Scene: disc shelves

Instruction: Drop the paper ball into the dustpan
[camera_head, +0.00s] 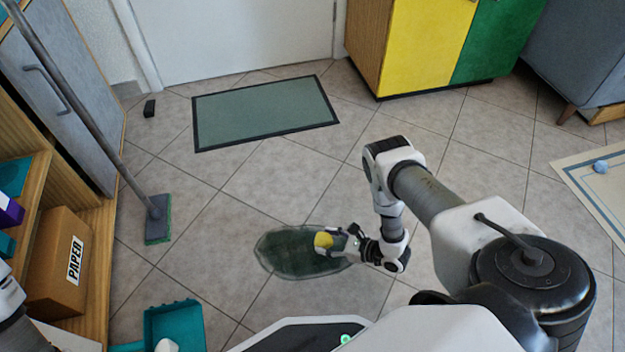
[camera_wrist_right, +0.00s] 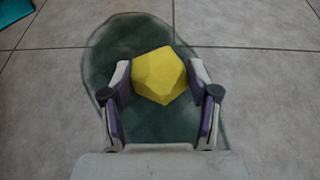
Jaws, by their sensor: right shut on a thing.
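The yellow faceted paper ball (camera_head: 322,241) is held between the fingers of my right gripper (camera_head: 338,241). In the right wrist view, the ball (camera_wrist_right: 160,75) sits at the fingertips, with a finger on each side. The teal dustpan (camera_head: 174,324) is on the floor at the lower left, partly cut off by the bottom edge, well to the left of the ball. A whitish rounded thing (camera_head: 166,346) shows at its lower part; I cannot tell what it is. Part of my left arm shows at the left edge, but its gripper does not.
A dark green oval patch (camera_head: 285,254) lies on the floor below the ball. A broom (camera_head: 156,222) leans at the left, near a shelf with a box marked PAPER (camera_head: 58,265). A green mat (camera_head: 265,112) lies by the door. A blue ball (camera_head: 600,166) rests on a rug at right.

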